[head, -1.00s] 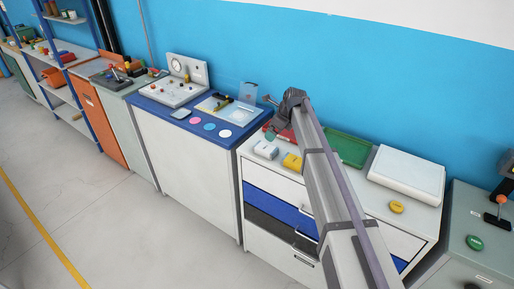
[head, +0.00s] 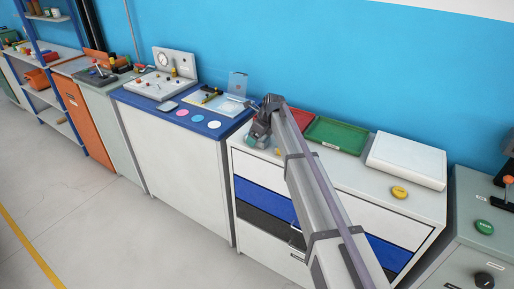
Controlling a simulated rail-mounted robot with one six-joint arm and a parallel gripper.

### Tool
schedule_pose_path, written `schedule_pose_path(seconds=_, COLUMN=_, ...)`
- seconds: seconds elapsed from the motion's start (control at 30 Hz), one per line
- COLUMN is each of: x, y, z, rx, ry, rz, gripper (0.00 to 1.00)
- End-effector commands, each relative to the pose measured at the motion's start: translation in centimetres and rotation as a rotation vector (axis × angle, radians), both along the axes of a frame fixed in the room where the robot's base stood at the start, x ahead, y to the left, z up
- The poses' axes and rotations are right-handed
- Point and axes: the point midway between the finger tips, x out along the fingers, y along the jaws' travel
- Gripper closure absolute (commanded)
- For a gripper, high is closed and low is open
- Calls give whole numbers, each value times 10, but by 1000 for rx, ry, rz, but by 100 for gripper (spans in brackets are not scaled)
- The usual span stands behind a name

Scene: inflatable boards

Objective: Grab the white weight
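My gripper (head: 250,141) is low over the left end of the white-topped drawer cabinet (head: 335,176). It is small and dark here, and I cannot tell whether its fingers are open or shut. The white weight does not show clearly now; my gripper and arm cover the spot where a white block stood beside a yellow one. A sliver of the yellow block (head: 278,152) shows beside my arm.
A red tray (head: 301,117), a green tray (head: 336,134), a white flat case (head: 408,160) and a yellow disc (head: 399,192) are on the cabinet top. The blue-topped bench (head: 185,115) on the left carries a gauge panel (head: 174,67) and coloured discs.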

Motion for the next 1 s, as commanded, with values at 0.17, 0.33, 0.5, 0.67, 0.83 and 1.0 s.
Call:
schedule_pose_path(seconds=0.17, x=0, y=0, z=2, rx=0, ry=0, rz=0, gripper=12)
schedule_pose_path(seconds=0.33, x=0, y=0, z=1, rx=0, ry=0, rz=0, gripper=12)
schedule_pose_path(seconds=0.5, x=0, y=0, z=-2, rx=0, ry=0, rz=0, gripper=12)
schedule_pose_path(seconds=0.67, x=0, y=-1, z=-3, rx=0, ry=0, rz=0, gripper=12)
schedule_pose_path(seconds=0.83, x=0, y=-1, z=-3, rx=0, ry=0, rz=0, gripper=12)
schedule_pose_path(seconds=1.0, x=0, y=-1, z=-3, rx=0, ry=0, rz=0, gripper=24)
